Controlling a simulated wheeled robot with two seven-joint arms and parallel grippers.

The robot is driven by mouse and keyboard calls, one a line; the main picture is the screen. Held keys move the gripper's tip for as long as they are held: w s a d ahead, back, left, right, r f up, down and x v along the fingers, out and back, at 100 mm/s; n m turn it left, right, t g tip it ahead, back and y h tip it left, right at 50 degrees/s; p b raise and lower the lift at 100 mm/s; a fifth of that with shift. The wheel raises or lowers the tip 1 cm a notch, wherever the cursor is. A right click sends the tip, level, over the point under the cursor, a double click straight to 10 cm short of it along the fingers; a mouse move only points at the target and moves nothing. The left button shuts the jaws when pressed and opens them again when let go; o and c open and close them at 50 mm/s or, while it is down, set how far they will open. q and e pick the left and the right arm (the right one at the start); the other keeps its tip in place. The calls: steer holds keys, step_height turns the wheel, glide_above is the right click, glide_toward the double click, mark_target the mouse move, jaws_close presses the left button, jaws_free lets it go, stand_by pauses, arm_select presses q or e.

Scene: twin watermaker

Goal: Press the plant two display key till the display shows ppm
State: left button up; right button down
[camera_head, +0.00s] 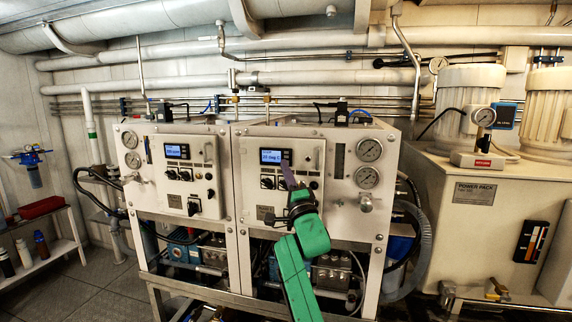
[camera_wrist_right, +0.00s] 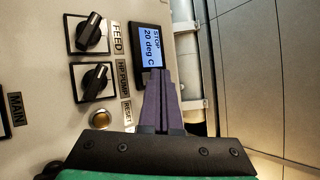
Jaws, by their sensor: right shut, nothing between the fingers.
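The right-hand watermaker panel (camera_head: 245,195) has a small lit display (camera_head: 270,156) that reads a temperature in deg C. In the right wrist view the same display (camera_wrist_right: 149,45) shows "STOP" and "20 deg C", turned sideways. My right gripper (camera_head: 285,165) is shut and empty, with its purple-grey fingertips (camera_wrist_right: 160,73) at the display's edge. The display key is hidden or too small to make out. I cannot tell whether the fingertips touch the panel. My left gripper is not in view.
The left-hand watermaker panel (camera_head: 150,160) has its own lit display (camera_head: 177,151). Near my fingers are the FEED knob (camera_wrist_right: 90,32), the HP PUMP knob (camera_wrist_right: 95,82) and a round RESET button (camera_wrist_right: 100,118). Pressure gauges (camera_head: 369,150) sit to the right.

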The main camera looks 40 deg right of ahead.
stand_by(0.6)
steer(key=shift+w+d, duration=0.25)
steer(key=shift+d, duration=0.15)
steer(key=shift+w+d, duration=0.2)
steer(key=shift+d, duration=0.05)
stand_by(0.8)
steer(key=shift+s+a, duration=0.1)
steer(key=shift+s+a+p, duration=0.3)
steer(key=shift+s+a, duration=0.1)
steer(key=shift+a, duration=0.15)
steer(key=s+a, duration=0.1)
steer(key=a, duration=0.1)
steer(key=s+a, duration=0.1)
steer(key=a, duration=0.1)
steer(key=shift+s, duration=0.4)
stand_by(0.6)
